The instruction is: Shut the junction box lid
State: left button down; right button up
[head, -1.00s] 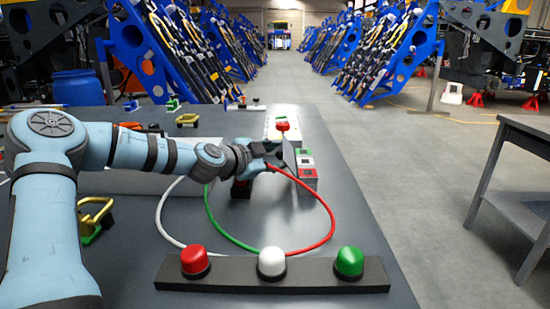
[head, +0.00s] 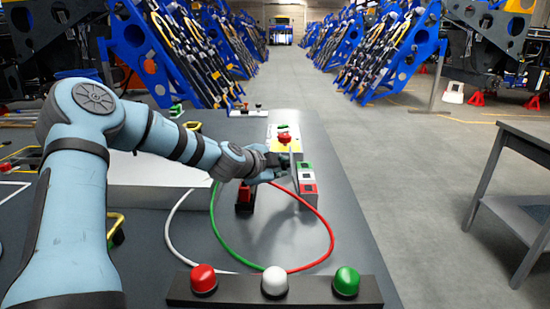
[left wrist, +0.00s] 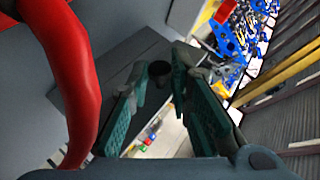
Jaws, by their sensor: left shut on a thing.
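The junction box (head: 308,190) appears to be the small grey box with green, white and red squares on top, on the right part of the table. A thin grey plate, apparently its lid (head: 291,157), stands steeply at the box's left side. My left gripper (head: 279,166) is at this plate, coming from the left. The exact contact is partly hidden. My right gripper is in no view.
Red (head: 325,240), green (head: 216,225) and white (head: 168,232) cables loop across the table to a dark bar (head: 240,292) with three domed lamps. A red push button (head: 284,137) stands behind the box. A red-and-black object (head: 244,197) sits below the gripper.

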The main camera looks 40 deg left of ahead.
pick_arm(q)
jog(key=shift+w+d+r+m+g+y+p, duration=0.2)
jog(key=shift+d+r+m+g+y+p, duration=0.25)
jog(key=shift+p, duration=0.7)
jog(key=shift+w+d+r+m+g+y+p, duration=0.15)
jog(key=shift+m+g+p, duration=0.4)
jog(key=shift+p, duration=0.6)
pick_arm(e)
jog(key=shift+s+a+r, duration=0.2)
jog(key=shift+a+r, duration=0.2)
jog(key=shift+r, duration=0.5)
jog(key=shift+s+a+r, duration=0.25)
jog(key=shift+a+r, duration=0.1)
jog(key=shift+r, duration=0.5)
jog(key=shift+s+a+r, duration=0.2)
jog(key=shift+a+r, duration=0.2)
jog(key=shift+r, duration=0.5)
pick_arm(q)
jog(key=shift+f, duration=0.1)
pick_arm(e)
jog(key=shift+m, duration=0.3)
pick_arm(q)
jog(key=c, duration=1.7)
grip_release()
jog(key=shift+o, duration=1.2)
jog(key=shift+w+d, duration=0.1)
jog(key=shift+w, duration=0.15)
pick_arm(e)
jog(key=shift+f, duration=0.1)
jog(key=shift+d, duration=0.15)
